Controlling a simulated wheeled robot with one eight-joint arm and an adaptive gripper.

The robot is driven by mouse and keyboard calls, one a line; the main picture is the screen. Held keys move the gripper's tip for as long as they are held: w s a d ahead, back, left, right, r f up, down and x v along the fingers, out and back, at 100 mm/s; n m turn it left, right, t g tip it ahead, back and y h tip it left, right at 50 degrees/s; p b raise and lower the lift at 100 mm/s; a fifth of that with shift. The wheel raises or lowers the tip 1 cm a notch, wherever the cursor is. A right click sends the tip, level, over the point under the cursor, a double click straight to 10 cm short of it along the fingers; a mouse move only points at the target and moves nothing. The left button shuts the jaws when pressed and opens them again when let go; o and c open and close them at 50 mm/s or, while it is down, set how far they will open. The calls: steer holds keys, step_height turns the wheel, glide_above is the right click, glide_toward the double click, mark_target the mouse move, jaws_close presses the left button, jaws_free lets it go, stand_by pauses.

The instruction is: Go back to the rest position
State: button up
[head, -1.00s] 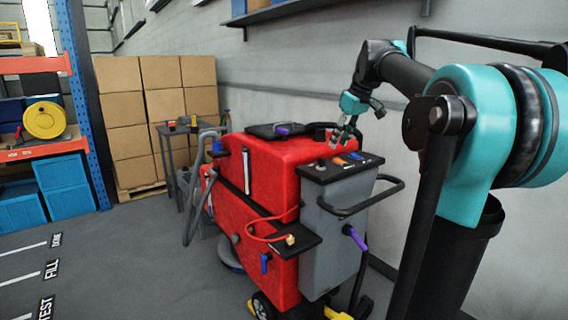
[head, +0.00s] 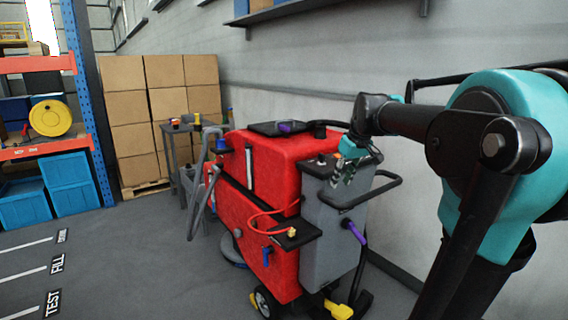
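My gripper (head: 344,171) is at the end of my teal and black arm, which comes in from the right. It hangs pointing down in front of the grey rear tank and control panel of the red scrubber machine (head: 237,205). The fingers look small and dark against the panel, and I cannot tell whether they are open or shut or touch anything. No held object shows. The gripper hides part of the panel (head: 318,166).
A purple-handled lever (head: 354,232) and a black bar handle (head: 375,192) stick out from the grey tank (head: 330,245). Stacked cartons (head: 130,110), a small table (head: 180,128) and a blue-orange rack (head: 88,100) stand at the left. The floor at front left is clear.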

steer(key=s+f+m+h, duration=0.1)
steer(key=s+f+m, duration=0.1)
steer(key=s+f, duration=0.9)
steer(key=s+d+f+m+h, duration=0.1)
steer(key=s+f+m, duration=0.2)
steer(key=s+f, duration=0.8)
step_height(320, 180, down, 5)
steer(key=shift+s+f, duration=0.2)
